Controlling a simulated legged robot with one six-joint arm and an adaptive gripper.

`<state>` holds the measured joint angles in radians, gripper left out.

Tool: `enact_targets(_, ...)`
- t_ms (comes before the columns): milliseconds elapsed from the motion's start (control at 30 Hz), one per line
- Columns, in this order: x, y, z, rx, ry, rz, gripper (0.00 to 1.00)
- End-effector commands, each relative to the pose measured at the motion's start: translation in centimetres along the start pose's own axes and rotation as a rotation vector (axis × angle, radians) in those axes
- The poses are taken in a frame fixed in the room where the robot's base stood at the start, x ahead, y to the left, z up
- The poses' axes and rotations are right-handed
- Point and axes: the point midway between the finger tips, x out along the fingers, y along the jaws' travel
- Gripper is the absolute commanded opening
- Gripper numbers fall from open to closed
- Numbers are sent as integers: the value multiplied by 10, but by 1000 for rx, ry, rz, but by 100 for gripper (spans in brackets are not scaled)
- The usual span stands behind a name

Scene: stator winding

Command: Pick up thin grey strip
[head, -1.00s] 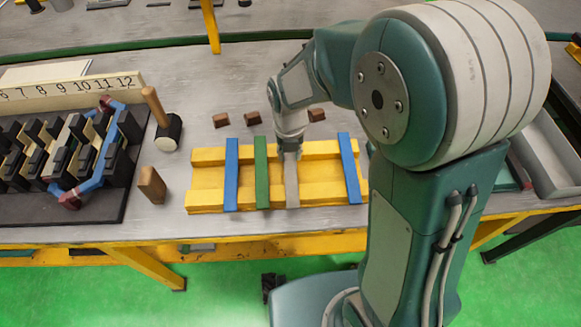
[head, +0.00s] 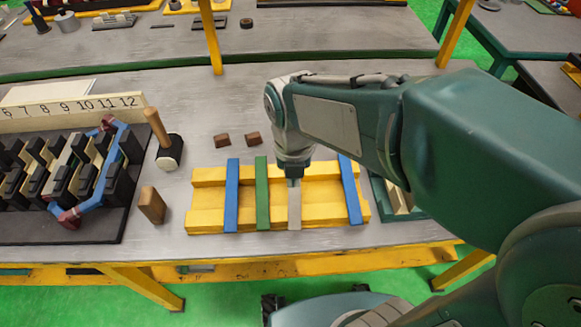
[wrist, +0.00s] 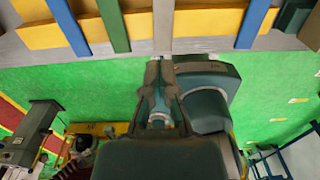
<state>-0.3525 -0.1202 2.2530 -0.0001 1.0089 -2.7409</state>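The thin grey strip (head: 295,208) lies across the two yellow rails of a yellow rack (head: 330,212), between a green strip (head: 262,195) and the right blue strip (head: 350,190). My gripper (head: 294,182) points down at the far part of the grey strip and hides that end. In the wrist view the grey strip (wrist: 163,25) runs down toward my gripper's fingertips (wrist: 160,60). The fingers look close together there, in line with the strip. I cannot tell whether they touch or grip it. The strip appears to rest flat on the rack.
A left blue strip (head: 232,195) lies on the same rack. A mallet (head: 163,140), a wooden block (head: 151,204) and small brown blocks (head: 253,138) are around it. The dark stator fixture (head: 60,185) is at left. A green-edged tray (head: 400,195) is at right.

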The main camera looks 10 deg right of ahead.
Motion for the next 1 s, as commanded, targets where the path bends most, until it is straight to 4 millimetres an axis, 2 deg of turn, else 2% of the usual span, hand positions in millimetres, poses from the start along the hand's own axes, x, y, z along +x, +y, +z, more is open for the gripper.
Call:
enact_targets(100,-11,0,-23,-3,-4,2,0)
enact_targets(300,-22,0,-48,-2,-2,1,0)
enact_targets(467,-25,0,-56,0,-1,0,0)
enact_targets(733,-25,-1,-57,1,0,0,0)
enact_targets(767,-25,-1,-57,1,0,0,6)
enact_targets(800,-25,-1,-57,1,0,0,24)
enact_targets(867,-25,-1,-57,1,0,0,51)
enact_targets(900,-25,-1,-57,1,0,0,69)
enact_targets(933,-25,-1,-56,1,0,0,80)
enact_targets(1000,-25,-1,-56,1,0,0,80)
